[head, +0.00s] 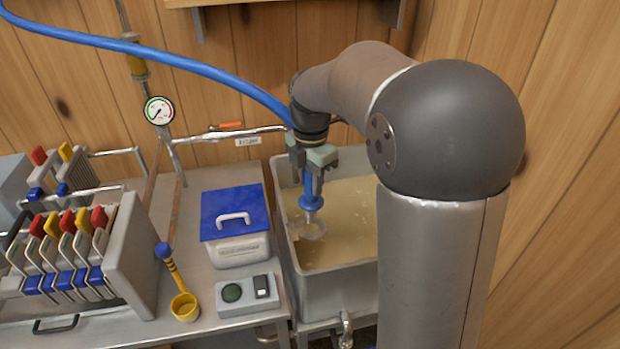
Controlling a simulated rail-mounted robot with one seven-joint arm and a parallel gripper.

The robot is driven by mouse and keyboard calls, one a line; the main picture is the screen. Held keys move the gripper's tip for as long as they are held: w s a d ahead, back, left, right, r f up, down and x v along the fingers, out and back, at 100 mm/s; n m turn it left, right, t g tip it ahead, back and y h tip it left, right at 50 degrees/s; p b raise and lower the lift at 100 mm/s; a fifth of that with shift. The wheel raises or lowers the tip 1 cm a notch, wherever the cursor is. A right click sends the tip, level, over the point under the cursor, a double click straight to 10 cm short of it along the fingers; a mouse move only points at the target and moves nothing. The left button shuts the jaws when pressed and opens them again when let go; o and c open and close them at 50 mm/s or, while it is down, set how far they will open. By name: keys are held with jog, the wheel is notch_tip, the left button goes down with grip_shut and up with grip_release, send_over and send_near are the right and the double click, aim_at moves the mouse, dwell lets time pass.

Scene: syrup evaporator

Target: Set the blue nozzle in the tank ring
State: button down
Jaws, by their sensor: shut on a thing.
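My gripper (312,166) is shut on the blue nozzle (311,201) and points down over the tank (290,262). The nozzle hangs below the fingers, roughly upright, over the tank's left part. A pale round shape (311,229) shows at the nozzle's lower end, at or near the cloudy tan liquid; it may be the tank ring, but I cannot tell. I also cannot tell whether the nozzle touches it. My arm hides the right part of the tank.
A white box with a blue lid (232,212), a yellow ladle (184,304) and a grey control box (247,294) stand left of the tank. A blue hose (190,62) runs towards my wrist. A pipe (225,135) and gauge (160,110) are behind.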

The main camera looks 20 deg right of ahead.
aim_at(310, 206)
jog(key=shift+f+b, duration=1.7)
jog(key=shift+f, duration=0.85)
jog(key=shift+f+b, duration=0.9)
jog(key=shift+f, duration=0.65)
jog(key=shift+c, duration=1.8)
grip_release()
